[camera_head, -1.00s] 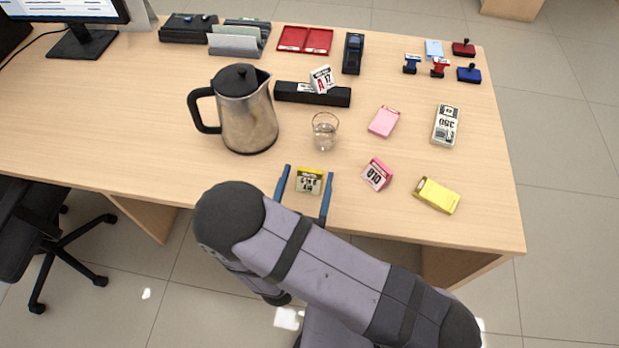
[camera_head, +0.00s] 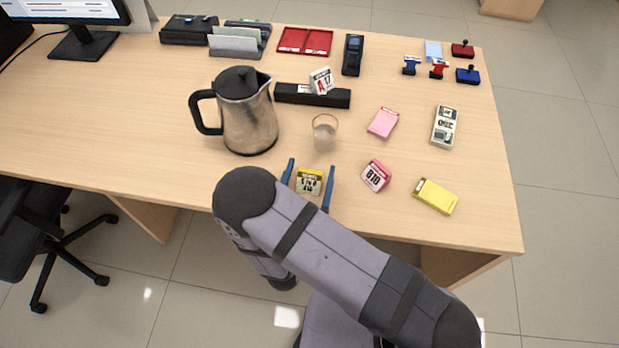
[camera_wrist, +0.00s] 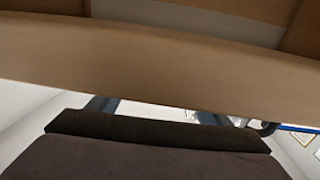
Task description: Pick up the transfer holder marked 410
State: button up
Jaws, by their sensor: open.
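A small holder with a yellow top and a pale printed label (camera_head: 309,181) stands near the front edge of the desk; its number is too small to read surely. My gripper (camera_head: 309,183) is open, with one blue finger on each side of this holder, apart from it as far as I can tell. A pink holder (camera_head: 376,176) to the right has a white label that looks like 810. A yellow holder (camera_head: 436,196) lies further right with no number readable. No label clearly reads 410. In the wrist view no holder can be made out.
A glass (camera_head: 324,132) and a metal kettle (camera_head: 247,112) stand behind my gripper. A pink block (camera_head: 383,123), a banknote-like bundle (camera_head: 445,127) and a black bar (camera_head: 312,95) lie further back. The desk's front edge is close to my gripper.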

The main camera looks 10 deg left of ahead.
jog(key=shift+w+d+p, duration=0.15)
jog(key=shift+w+p, duration=0.35)
jog(key=shift+w, duration=1.5)
jog(key=c, duration=1.1)
jog(key=shift+c, duration=0.2)
jog(key=shift+r, duration=0.2)
notch_tip(320, 180, up, 10)
jog(key=shift+f, duration=0.1)
